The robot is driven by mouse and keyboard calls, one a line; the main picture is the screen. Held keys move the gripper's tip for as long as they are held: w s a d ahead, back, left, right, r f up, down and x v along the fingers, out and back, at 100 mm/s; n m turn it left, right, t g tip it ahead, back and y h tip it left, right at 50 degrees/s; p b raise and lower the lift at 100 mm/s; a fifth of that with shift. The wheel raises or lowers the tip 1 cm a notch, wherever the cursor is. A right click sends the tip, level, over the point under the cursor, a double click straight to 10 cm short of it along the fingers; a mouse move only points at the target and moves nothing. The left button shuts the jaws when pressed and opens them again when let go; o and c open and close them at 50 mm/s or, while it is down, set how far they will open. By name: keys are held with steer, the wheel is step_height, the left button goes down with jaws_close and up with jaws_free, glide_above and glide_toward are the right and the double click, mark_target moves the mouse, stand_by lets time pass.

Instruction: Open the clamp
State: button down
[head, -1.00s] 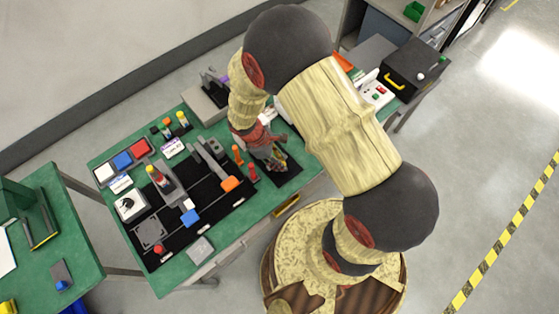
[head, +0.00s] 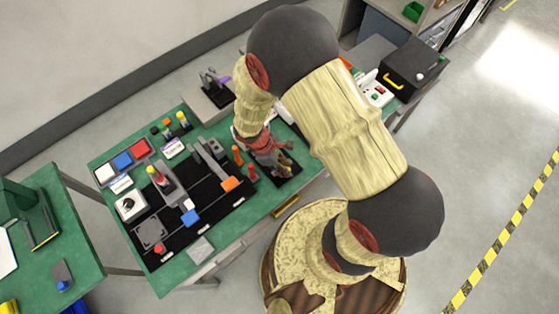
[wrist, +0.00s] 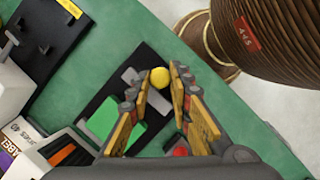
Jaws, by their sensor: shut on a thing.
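The clamp (wrist: 131,77) shows in the wrist view as grey metal parts on a black base plate, beside a green block (wrist: 101,121). Its lever ends in a round yellow knob (wrist: 160,76). My gripper (wrist: 162,82) is shut on the knob, with one finger on each side of it. In the head view my gripper (head: 284,158) is over the black plate at the right end of the mat area, and it hides most of the clamp there. How far the lever is tilted cannot be told.
A black box with a yellow handle (head: 394,82) stands at the right. A white labelled device (wrist: 30,140) is near the gripper.

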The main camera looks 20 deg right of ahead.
steer(key=shift+s+d, duration=0.15)
steer(key=shift+s, duration=0.35)
steer(key=c, duration=1.6)
jaws_free()
steer(key=v, duration=1.2)
